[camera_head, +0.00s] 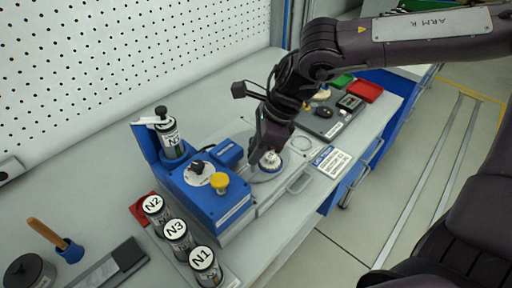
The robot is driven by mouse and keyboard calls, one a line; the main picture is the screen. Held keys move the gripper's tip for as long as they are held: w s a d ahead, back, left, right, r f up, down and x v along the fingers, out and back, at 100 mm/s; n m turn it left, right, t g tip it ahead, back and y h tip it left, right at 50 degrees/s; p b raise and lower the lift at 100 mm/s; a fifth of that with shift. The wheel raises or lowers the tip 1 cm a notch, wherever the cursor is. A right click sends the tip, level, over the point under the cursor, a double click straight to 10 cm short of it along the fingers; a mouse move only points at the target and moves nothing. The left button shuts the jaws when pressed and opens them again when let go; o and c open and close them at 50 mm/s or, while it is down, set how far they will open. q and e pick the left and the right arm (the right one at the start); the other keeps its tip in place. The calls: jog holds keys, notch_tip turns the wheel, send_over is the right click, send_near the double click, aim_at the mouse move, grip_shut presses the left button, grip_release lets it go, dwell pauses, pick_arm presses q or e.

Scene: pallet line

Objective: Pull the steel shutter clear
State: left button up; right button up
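A flat pale steel-coloured plate with a bar handle (299,184) lies at the right side of a blue machine (215,205); I take this to be the shutter, but cannot be sure. My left gripper is not in view.
The machine carries a yellow knob (219,182), a black knob (197,167) and an N3 canister (171,140). Canisters N2 (154,205), N3 (177,235) and N1 (204,263) stand in front. A dark tray (322,125) of small items lies farther back. The aisle floor (405,165) is clear.

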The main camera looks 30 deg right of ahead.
grip_shut()
jog(key=s, duration=0.1)
jog(key=s+d+b, duration=0.1)
jog(key=s, duration=0.3)
jog(key=shift+d, duration=0.4)
jog(key=o, duration=0.8)
grip_release()
jog(key=shift+o, duration=0.2)
jog(key=shift+r, duration=0.1)
jog(key=v, duration=0.7)
jog(key=shift+d+r+b, duration=0.2)
jog(key=shift+r+b, duration=0.05)
jog(key=shift+b, duration=0.2)
jog(key=shift+s, duration=0.15)
